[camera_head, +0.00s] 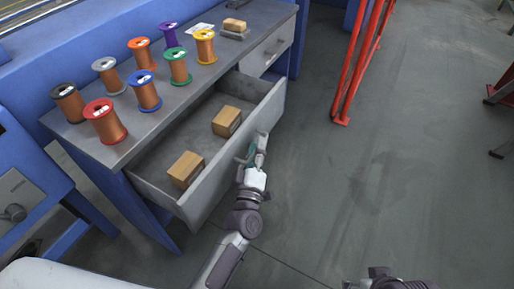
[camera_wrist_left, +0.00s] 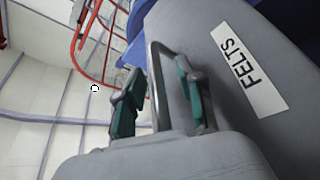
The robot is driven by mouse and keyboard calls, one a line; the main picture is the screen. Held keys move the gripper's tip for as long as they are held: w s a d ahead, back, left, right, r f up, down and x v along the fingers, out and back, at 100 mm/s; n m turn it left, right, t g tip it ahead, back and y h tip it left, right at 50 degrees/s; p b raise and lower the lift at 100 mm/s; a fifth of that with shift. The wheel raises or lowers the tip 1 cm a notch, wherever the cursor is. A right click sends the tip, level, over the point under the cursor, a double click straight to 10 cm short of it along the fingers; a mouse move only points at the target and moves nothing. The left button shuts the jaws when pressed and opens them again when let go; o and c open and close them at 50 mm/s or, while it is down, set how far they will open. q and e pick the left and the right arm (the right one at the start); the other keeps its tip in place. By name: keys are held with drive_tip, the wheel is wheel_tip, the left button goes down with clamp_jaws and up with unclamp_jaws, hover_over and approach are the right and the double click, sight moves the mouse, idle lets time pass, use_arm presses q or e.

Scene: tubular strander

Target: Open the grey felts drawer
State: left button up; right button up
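The grey felts drawer (camera_head: 213,183) is pulled out from under the grey bench top, and its inside shows. Two cardboard boxes lie in it, a near one (camera_head: 186,169) and a far one (camera_head: 227,121). My left gripper (camera_head: 255,150) is at the drawer's front face. In the left wrist view its green-padded fingers (camera_wrist_left: 158,98) stand apart, one on each side of the metal handle bar (camera_wrist_left: 157,85), with visible gaps. A white FELTS label (camera_wrist_left: 252,70) is on the front beside the handle. My right gripper is out of view; only part of that arm shows at the bottom.
Several wire spools stand on the bench top (camera_head: 185,95), among them a red one (camera_head: 105,122). A second, shut drawer (camera_head: 268,50) is farther along. A red metal frame (camera_head: 357,65) stands to the right. The floor right of the drawer is clear.

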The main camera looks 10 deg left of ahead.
use_arm(q)
drive_tip(key=v, duration=1.2)
drive_tip(key=shift+s+f, duration=0.1)
